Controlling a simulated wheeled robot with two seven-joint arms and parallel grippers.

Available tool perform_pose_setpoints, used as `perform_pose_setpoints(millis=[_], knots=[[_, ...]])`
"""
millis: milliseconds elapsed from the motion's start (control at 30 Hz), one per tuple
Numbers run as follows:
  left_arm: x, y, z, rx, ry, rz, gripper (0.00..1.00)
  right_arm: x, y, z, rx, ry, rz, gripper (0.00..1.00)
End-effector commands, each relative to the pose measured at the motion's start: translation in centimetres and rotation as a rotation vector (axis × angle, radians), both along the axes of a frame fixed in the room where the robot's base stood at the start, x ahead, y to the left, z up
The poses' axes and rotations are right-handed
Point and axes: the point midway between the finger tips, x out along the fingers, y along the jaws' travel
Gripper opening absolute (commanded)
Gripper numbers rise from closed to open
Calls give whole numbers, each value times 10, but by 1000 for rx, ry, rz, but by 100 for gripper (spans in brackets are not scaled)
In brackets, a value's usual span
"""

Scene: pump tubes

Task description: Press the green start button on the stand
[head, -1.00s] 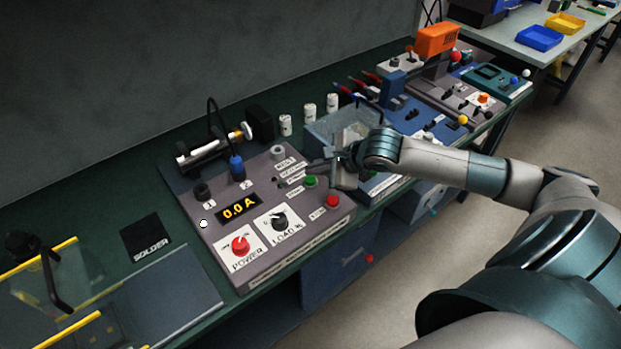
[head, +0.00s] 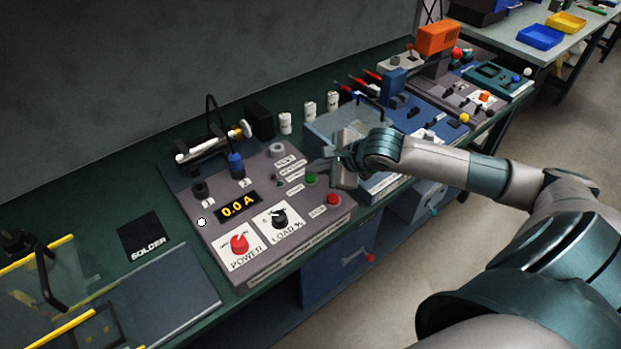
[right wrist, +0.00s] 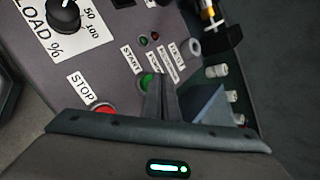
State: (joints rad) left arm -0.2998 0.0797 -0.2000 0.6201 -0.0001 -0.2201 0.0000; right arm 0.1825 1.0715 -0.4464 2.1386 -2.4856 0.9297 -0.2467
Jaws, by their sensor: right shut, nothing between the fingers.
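The grey stand (head: 215,240) sits on the green bench. Its green start button (head: 311,180) is at the right side, above the red stop button (head: 333,200). My right gripper (head: 318,166) is shut and empty, just beside and above the green button. In the right wrist view the shut fingers (right wrist: 160,88) lie right beside the green button (right wrist: 146,80), partly covering it. I cannot tell whether they touch it. The stop button (right wrist: 104,108) is partly hidden by the gripper body. My left gripper is not in view.
The stand also has a power knob (head: 239,244), a load knob (head: 280,218) and a display (head: 239,206) reading 0.0 A. Small white bottles (head: 285,123) stand at the back.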

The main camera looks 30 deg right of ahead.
Motion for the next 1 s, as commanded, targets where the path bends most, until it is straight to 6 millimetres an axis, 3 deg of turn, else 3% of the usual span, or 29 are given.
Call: perform_pose_setpoints(millis=[1000], knots=[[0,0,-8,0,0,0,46,0,0,-6,0,1,1,0]])
